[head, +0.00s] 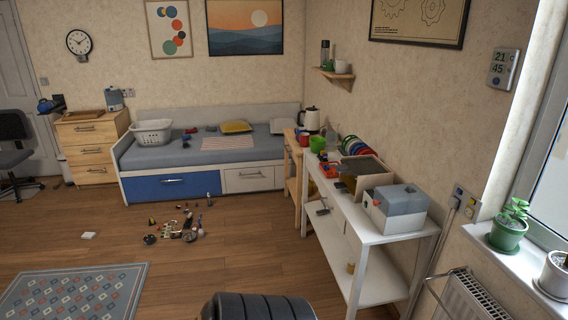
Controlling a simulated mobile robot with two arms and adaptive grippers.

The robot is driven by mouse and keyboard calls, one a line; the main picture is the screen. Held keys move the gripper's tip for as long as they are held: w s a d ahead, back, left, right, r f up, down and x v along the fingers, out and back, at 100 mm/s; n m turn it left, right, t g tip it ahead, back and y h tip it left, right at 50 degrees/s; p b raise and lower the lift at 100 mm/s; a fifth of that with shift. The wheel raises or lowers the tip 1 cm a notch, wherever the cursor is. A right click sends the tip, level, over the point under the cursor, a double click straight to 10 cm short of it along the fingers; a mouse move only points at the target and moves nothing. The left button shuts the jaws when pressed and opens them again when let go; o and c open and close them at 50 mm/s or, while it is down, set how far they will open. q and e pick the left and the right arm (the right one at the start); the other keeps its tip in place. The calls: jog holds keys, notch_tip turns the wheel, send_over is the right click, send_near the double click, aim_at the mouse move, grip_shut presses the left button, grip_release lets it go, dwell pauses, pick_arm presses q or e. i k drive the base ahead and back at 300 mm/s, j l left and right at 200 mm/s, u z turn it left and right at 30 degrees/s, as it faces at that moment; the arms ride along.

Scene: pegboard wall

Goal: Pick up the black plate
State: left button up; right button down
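I cannot make out a black plate for certain. Several coloured discs that look like plates (356,147), with red, green and blue among them, stand on edge at the far end of the white table (345,208) along the right wall. They are too small to tell whether a black one is among them. A small dark round thing (150,239) lies on the floor by a cluster of small items; I cannot tell what it is. Neither of my grippers is in view.
The white table also holds a grey-and-white box (395,208) and an open box (362,174). Small items (186,227) litter the floor before the bed (215,152). A patterned rug (70,292) lies at lower left. A radiator (474,300) stands at right.

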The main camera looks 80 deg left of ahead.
aim_at(366, 166)
jog(key=u, duration=2)
jog(key=z, duration=3.95)
jog(key=u, duration=3.75)
jog(key=i+u, duration=0.15)
